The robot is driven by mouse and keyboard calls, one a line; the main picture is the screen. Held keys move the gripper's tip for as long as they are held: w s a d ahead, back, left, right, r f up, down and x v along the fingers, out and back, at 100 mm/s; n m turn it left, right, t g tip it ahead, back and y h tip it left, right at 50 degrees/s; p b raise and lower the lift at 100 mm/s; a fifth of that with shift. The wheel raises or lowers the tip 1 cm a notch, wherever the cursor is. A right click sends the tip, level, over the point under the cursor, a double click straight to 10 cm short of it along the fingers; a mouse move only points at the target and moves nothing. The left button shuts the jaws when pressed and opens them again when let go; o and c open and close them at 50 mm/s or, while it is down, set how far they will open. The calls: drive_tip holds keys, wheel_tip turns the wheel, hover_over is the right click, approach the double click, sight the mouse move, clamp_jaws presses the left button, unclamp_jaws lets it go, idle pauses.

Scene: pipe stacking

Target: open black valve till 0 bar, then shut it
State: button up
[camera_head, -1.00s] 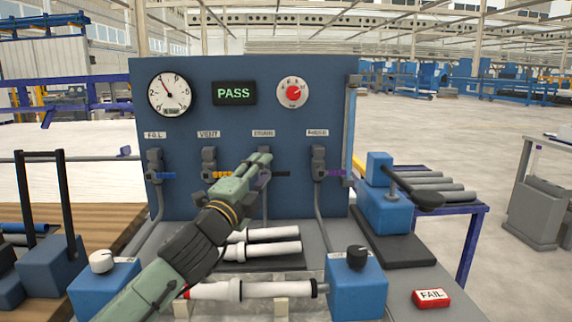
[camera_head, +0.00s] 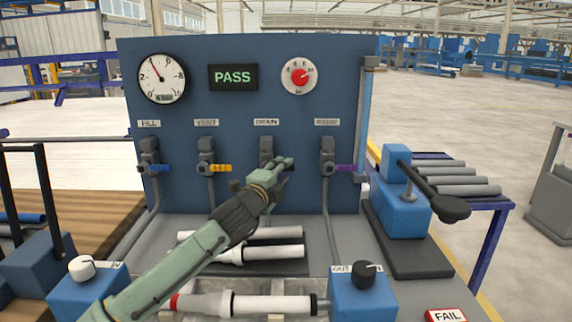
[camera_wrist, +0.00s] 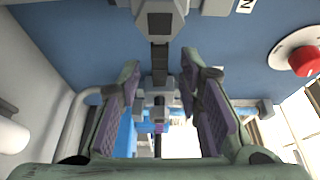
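The black valve (camera_head: 267,147) is the third valve from the left on the blue panel. My gripper (camera_head: 284,172) is at it, just under its body, and mostly hides its handle in the head view. In the wrist view my gripper (camera_wrist: 160,108) is open. A black bar (camera_wrist: 159,62), apparently the black handle, runs between the two fingers, with gaps on both sides. The round pressure gauge (camera_head: 162,78) has its needle pointing up and left, well off the low end. Its small digital reading is too small to read.
The blue (camera_head: 152,168), yellow (camera_head: 216,168) and purple (camera_head: 346,168) handles stick out to the right on neighbouring valves. A green PASS display (camera_head: 232,77) and a red dial knob (camera_head: 299,77) are above. White pipes (camera_head: 262,252) lie below my arm. A lever press (camera_head: 402,195) stands at right.

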drive_tip(key=shift+x, duration=1.45)
drive_tip(key=shift+c, duration=0.3)
clamp_jaws()
